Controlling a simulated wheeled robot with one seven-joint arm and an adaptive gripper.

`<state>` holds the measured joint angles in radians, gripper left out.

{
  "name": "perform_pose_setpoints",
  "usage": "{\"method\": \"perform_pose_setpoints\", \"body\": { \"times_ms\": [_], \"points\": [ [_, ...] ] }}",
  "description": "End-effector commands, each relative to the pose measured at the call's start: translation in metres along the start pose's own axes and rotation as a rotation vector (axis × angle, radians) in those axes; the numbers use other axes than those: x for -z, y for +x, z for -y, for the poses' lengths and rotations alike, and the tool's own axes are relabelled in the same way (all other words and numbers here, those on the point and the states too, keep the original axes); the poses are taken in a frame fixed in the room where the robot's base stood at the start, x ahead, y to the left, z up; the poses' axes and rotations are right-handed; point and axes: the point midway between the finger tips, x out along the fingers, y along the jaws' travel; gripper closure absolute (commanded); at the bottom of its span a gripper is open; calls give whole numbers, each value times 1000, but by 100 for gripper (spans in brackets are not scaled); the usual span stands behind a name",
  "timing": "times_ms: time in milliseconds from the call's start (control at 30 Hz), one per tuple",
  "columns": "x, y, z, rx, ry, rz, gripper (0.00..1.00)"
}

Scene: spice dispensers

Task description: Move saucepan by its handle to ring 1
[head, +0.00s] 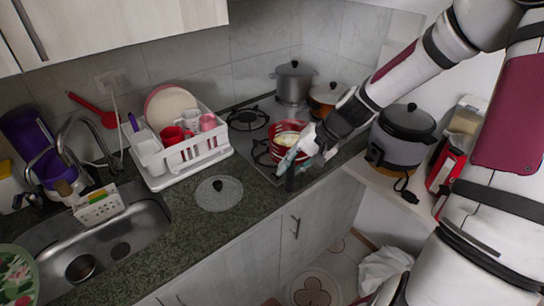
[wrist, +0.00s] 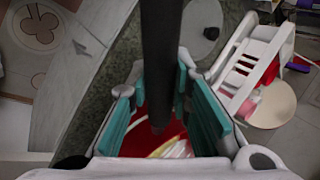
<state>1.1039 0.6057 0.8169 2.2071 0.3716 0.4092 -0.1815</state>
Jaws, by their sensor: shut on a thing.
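The red saucepan (head: 287,136), with pale food inside, is at the front of the hob (head: 256,132), beside my gripper (head: 303,160). I cannot tell if it rests on a ring or hangs just above. Its black handle (wrist: 160,50) runs between the teal finger pads of my gripper (wrist: 160,100) in the wrist view, and my gripper is shut on it. The red pan body (wrist: 178,132) shows beyond the fingers, partly hidden. A front-left ring (head: 263,153) and a back-left ring (head: 247,118) are bare.
A grey pot (head: 293,82) and an orange-red pot (head: 327,97) stand at the back and right of the hob. A white dish rack (head: 190,155) and a glass lid (head: 218,193) are to the left. A rice cooker (head: 402,135) stands at right.

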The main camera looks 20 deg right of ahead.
Motion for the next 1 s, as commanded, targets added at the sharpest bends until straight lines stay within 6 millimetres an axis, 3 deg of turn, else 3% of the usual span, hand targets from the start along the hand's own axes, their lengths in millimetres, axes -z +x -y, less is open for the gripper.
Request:
{"method": "perform_pose_setpoints", "body": {
  "times_ms": [300,500,767,1000],
  "points": [
    [54,32,37,2,-6,-1,100],
    [76,45,52,2,-4,-1,100],
    [83,52,53,1,0,-1,100],
    [82,74,39,1,-1,0,100]
  ]
}}
